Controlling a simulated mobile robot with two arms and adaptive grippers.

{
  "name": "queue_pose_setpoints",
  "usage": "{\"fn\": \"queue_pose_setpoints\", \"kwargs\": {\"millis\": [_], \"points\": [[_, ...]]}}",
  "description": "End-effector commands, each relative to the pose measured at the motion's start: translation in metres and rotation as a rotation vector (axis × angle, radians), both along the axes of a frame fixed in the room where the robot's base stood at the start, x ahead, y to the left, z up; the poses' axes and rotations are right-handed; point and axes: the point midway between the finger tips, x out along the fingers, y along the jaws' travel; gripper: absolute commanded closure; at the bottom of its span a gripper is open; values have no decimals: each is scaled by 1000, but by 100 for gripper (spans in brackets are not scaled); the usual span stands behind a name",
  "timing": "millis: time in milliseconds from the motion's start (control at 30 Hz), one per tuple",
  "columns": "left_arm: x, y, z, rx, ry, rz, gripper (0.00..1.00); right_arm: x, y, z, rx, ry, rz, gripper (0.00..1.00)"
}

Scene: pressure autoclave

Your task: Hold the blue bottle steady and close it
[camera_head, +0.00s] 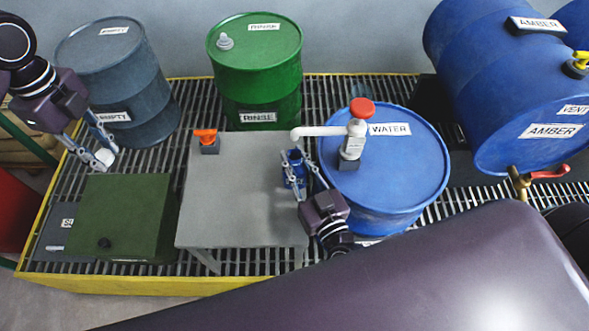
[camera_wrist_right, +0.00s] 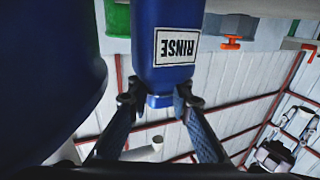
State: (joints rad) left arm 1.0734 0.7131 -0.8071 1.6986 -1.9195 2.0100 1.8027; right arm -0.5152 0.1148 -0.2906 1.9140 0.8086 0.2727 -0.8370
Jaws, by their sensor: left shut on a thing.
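The blue bottle (camera_head: 294,172) stands at the right edge of the grey table, by the water drum. In the right wrist view the bottle (camera_wrist_right: 170,22) has a RINSE label, upside down in the picture. My right gripper (camera_head: 298,158) has one finger on each side of the bottle's narrow neck end. Whether the fingers press on it is unclear. My left gripper (camera_head: 103,155) is shut on a small white thing (camera_head: 105,157), which looks like a cap, above the far left of the green box. The bottle's mouth is not clearly visible.
The grey table (camera_head: 235,205) holds an orange-topped fitting (camera_head: 207,140). The blue water drum (camera_head: 400,165), with a red-topped pump (camera_head: 355,140), stands close right of the bottle. A green drum (camera_head: 260,85), a grey drum (camera_head: 130,85) and a green box (camera_head: 125,210) stand around the table.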

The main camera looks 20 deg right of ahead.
Motion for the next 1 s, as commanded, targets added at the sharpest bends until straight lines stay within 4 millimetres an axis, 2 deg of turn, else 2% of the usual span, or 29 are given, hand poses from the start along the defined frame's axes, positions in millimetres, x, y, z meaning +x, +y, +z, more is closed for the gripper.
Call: {"fn": "queue_pose_setpoints", "kwargs": {"millis": [33, 133, 667, 867, 1000], "points": [[0, 0, 0, 0, 0, 0, 87, 0, 0, 0, 0, 0, 0, 89], [0, 0, 0, 0, 0, 0, 87, 0, 0, 0, 0, 0, 0, 100], [0, 0, 0, 0, 0, 0, 87, 0, 0, 2, 0, -2, -1, 100], [0, 0, 5, 0, 0, 0, 87, 0, 0, 16, 2, -4, -2, 100], [0, 0, 11, 0, 0, 0, 87, 0, 0, 38, 5, -3, -4, 100]]}}
